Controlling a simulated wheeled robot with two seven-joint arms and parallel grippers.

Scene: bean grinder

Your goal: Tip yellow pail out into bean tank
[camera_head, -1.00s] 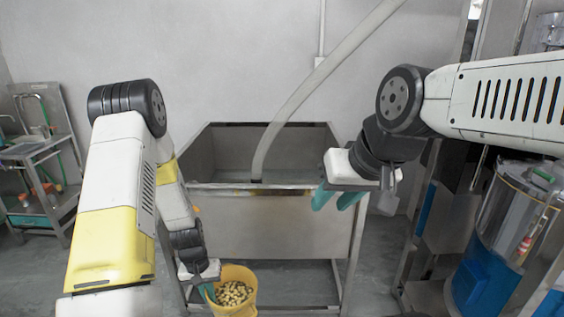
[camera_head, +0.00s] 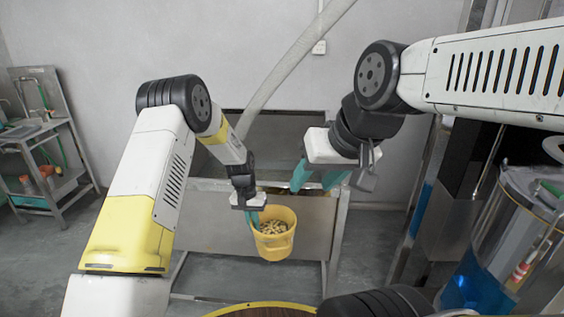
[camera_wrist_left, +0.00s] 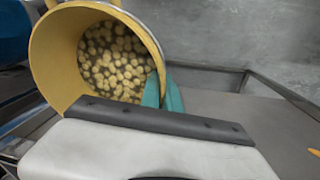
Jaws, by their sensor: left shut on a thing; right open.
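The yellow pail (camera_head: 281,246) hangs in front of the steel bean tank (camera_head: 207,217), about level with its front wall. It holds many pale yellow-brown beans or nuts and is roughly upright in the head view. My left gripper (camera_head: 254,220) is shut on the pail's rim at its left side. In the left wrist view the pail (camera_wrist_left: 52,62) shows its open mouth and contents, with the teal fingers (camera_wrist_left: 165,95) at its wall. My right gripper (camera_head: 318,180) is open and empty, by the tank's right front edge. The tank's inside is mostly hidden.
A pale hose (camera_head: 290,70) slopes down into the tank. A clear cylinder with blue at its base (camera_head: 500,240) stands close on the right. A round yellow-rimmed thing (camera_head: 262,308) shows at the bottom edge. A metal sink stand (camera_head: 50,140) is far left.

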